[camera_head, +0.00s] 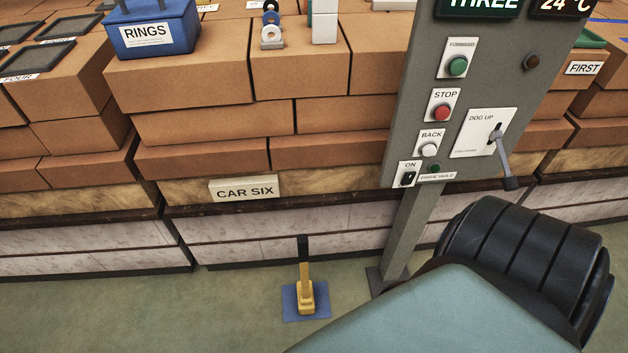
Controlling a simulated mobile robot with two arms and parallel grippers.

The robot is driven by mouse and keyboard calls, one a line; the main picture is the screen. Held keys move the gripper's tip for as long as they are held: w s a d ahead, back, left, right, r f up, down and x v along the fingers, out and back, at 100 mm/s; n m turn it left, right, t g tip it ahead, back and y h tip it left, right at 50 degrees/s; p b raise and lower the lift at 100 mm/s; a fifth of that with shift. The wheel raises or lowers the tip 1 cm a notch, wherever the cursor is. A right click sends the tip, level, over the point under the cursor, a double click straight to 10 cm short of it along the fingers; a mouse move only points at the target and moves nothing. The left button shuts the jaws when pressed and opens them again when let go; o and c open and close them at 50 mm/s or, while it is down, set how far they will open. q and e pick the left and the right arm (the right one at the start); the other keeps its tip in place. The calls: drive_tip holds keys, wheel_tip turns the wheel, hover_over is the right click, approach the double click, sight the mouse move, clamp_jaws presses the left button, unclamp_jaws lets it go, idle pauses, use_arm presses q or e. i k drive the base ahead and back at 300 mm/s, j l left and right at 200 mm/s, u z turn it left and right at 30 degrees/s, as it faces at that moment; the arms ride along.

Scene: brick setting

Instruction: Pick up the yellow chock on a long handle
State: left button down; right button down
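The yellow chock (305,300) sits on a blue square mat (320,292) on the green floor, in the lower middle of the head view. Its long handle stands up from it, yellow below with a dark grip (302,247) at the top. The handle is close in front of the pale base of the brick stacks. Neither of my grippers shows in this view.
A grey control post (405,225) with buttons and a lever stands just right of the chock. A large black ribbed cylinder (515,255) and a teal surface (450,315) fill the lower right. Brick stacks (210,120) line the back. Floor left of the chock is clear.

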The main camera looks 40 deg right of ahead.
sight(304, 288)
drive_tip(key=z, duration=1.25)
drive_tip(key=k, duration=0.05)
